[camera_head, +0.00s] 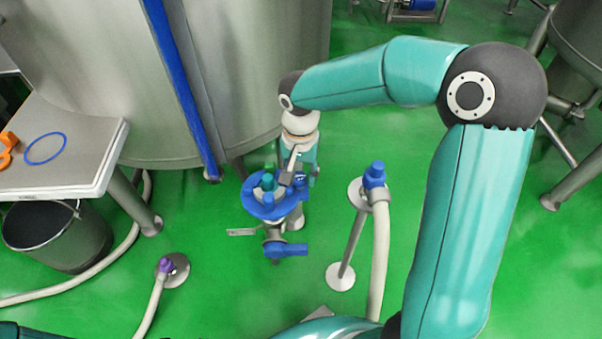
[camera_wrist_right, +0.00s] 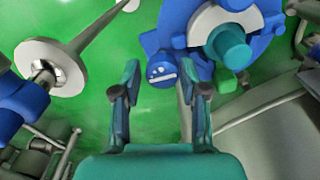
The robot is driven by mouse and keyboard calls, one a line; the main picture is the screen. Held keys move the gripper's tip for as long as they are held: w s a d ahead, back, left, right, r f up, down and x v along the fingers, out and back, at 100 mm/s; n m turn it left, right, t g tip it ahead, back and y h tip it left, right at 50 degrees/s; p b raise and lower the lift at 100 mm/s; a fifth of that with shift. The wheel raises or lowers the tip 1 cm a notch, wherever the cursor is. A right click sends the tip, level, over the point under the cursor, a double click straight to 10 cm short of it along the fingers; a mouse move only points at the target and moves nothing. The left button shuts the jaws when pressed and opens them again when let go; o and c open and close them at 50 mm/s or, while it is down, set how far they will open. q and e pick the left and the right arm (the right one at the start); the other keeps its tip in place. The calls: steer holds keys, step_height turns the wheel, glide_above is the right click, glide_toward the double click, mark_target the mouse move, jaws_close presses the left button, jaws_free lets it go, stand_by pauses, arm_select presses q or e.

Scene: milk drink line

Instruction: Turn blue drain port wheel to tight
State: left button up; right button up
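The blue drain port wheel (camera_head: 255,207) is in the middle of the head view, with a teal hub and blue knobs around its rim. In the right wrist view the wheel (camera_wrist_right: 270,20) fills the upper right, and one blue knob (camera_wrist_right: 162,68) shows beyond the gap between the fingers. My right gripper (camera_head: 290,178) is at the wheel's far right side in the head view. In the wrist view the right gripper (camera_wrist_right: 158,90) is open, its fingers apart with nothing clearly held between them. Contact with the knob cannot be told. My left gripper is out of view.
A blue valve handle (camera_head: 287,249) sits below the wheel. A stand with a blue-capped hose (camera_head: 374,177) is close on the right. The steel tank (camera_head: 100,60) rises behind. A table (camera_head: 60,160) and bucket (camera_head: 60,235) are left. Green floor is open around the port.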

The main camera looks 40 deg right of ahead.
mark_target(301, 177)
steer(key=shift+o, duration=0.8)
steer(key=shift+a, duration=0.1)
steer(key=shift+r, duration=0.1)
step_height(301, 177, up, 12)
steer(key=shift+s+f, duration=0.1)
steer(key=shift+f, duration=0.1)
